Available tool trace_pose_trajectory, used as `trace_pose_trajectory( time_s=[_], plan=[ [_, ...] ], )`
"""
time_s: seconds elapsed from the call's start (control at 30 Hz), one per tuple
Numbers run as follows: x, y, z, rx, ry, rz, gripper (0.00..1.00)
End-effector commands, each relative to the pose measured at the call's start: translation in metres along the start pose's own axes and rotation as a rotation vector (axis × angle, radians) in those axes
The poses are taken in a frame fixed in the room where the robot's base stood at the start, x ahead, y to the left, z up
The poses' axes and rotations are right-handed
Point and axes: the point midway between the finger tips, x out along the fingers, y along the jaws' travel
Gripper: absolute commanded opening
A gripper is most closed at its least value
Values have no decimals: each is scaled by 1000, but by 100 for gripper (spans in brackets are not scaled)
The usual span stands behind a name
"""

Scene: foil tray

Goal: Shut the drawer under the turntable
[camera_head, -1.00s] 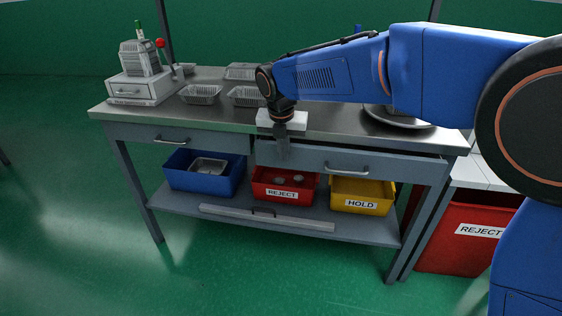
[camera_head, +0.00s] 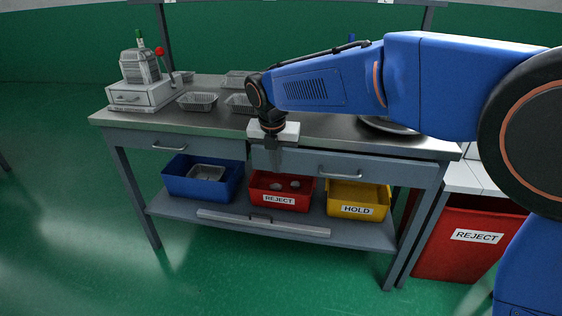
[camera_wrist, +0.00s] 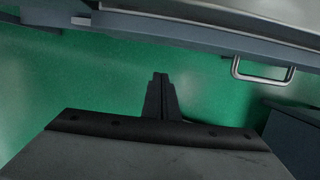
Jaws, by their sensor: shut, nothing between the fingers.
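The drawer (camera_head: 390,172) under the turntable (camera_head: 388,126) is the right one in the bench. It stands slightly out, with a narrow dark gap beneath the bench top at its right. Its bar handle (camera_head: 335,173) faces front. My gripper (camera_head: 276,163) is shut and empty, pointing down at the drawer's left end, left of the handle. Whether it touches the drawer front cannot be told. In the wrist view, my closed fingers (camera_wrist: 160,92) show over green floor, apart from the handle (camera_wrist: 262,72). My arm hides part of the turntable.
The left drawer (camera_head: 130,141) looks shut. A blue bin (camera_head: 200,187), a red bin (camera_head: 300,201) and a yellow bin (camera_head: 375,201) stand on the lower shelf. Foil trays (camera_head: 197,101) and a small machine (camera_head: 140,94) are on the bench. A larger red bin (camera_head: 455,262) stands right.

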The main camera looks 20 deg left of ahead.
Motion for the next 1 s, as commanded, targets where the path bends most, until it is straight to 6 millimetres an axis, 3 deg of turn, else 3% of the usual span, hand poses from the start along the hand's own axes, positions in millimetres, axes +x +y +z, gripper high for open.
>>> trace_pose_trajectory(
  time_s=[0.03, 0.3, 0.57, 0.67, 0.77, 1.0],
  plan=[
    [-15, 0, 3, 3, -7, 6, 0],
    [-65, 0, 3, 3, -5, 5, 0],
    [-91, -1, 3, 2, -4, 3, 0],
    [-90, -4, 0, -7, -8, -17, 0],
    [-75, -15, -7, -41, -28, -87, 0],
    [-24, -71, -31, -231, -158, -410, 0]
  ],
)
